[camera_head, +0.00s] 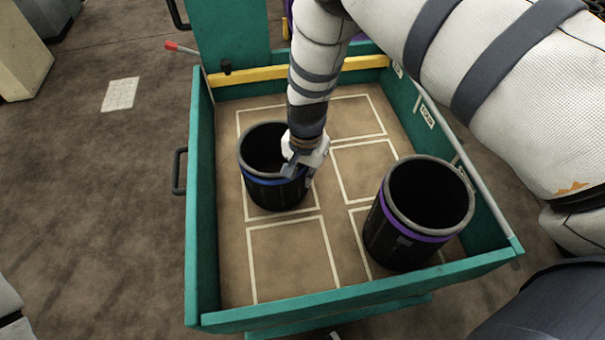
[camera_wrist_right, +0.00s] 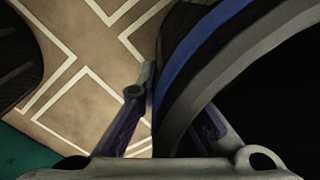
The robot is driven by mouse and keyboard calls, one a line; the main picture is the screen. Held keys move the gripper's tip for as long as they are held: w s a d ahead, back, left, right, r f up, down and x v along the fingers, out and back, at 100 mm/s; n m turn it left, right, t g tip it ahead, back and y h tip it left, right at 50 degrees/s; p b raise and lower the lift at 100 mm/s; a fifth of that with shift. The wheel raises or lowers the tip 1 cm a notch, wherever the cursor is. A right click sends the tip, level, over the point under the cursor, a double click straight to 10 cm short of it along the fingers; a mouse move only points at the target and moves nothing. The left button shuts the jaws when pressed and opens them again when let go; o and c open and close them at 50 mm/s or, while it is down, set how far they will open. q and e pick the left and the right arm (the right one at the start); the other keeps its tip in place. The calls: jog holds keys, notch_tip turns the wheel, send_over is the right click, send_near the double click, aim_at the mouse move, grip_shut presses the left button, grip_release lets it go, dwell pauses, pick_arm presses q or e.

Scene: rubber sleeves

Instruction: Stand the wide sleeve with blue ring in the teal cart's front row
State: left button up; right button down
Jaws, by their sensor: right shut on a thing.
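The wide black sleeve with a blue ring (camera_head: 259,184) is upright inside the teal cart (camera_head: 350,301), over the left side of the tray, behind the empty near-left outlined cell (camera_head: 290,265). I cannot tell whether its base touches the tray floor. My right gripper (camera_head: 302,160) is shut on the sleeve's right rim. In the right wrist view, the fingers (camera_wrist_right: 165,125) straddle the wall of the sleeve, and its blue band (camera_wrist_right: 200,55) shows beside them. My left gripper is not in view.
A black sleeve with a purple ring (camera_head: 386,228) stands at the near right of the cart. Teal walls surround the tray, with a yellow bar (camera_head: 257,75) at the back. White lines mark several cells.

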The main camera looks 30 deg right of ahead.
jog(key=shift+w+r, duration=0.1)
jog(key=shift+r, duration=0.1)
jog(key=shift+f, duration=0.2)
jog(key=c, duration=1.8)
grip_release()
jog(key=shift+o, duration=0.2)
jog(key=shift+r, duration=0.1)
